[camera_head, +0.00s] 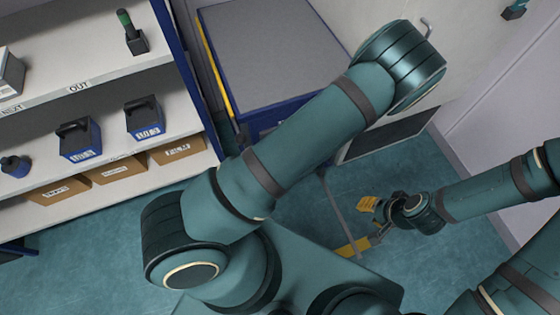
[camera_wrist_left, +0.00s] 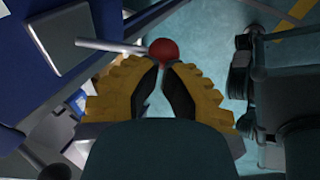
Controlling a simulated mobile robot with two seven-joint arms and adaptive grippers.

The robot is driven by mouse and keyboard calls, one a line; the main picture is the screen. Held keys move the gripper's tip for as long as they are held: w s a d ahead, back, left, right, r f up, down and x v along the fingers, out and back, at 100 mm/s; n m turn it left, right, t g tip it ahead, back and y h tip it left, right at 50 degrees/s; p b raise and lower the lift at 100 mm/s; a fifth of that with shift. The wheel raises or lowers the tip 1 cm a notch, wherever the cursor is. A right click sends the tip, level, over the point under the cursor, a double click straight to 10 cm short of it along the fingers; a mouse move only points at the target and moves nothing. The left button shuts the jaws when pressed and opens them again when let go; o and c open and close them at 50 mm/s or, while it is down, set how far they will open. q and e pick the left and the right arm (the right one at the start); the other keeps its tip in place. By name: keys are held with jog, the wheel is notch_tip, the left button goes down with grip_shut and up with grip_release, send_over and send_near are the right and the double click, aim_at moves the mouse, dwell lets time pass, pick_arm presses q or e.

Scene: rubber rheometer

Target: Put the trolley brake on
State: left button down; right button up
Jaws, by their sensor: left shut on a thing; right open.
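The trolley (camera_head: 268,48) has a grey top and blue sides and stands at top centre in the head view. In the left wrist view, a grey lever (camera_wrist_left: 110,46) with a red ball knob (camera_wrist_left: 162,50) stands out from blue bodywork. My left gripper (camera_wrist_left: 162,70), with yellow fingers and black pads, is shut on the red knob, with the lever running off to the left. In the head view my own arm hides the left gripper and the lever. My right gripper (camera_head: 372,220) is open and empty above the floor at lower right.
A shelf unit (camera_head: 105,85) at left holds blue-black containers (camera_head: 78,140), brown boxes (camera_head: 120,168) and a green-topped tool (camera_head: 127,22). A pale wall (camera_head: 500,70) closes the right side. Teal floor (camera_head: 85,250) is clear in front of the shelves.

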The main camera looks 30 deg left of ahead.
pick_arm(q)
jog(key=shift+f, duration=0.3)
pick_arm(e)
jog(key=shift+f, duration=0.25)
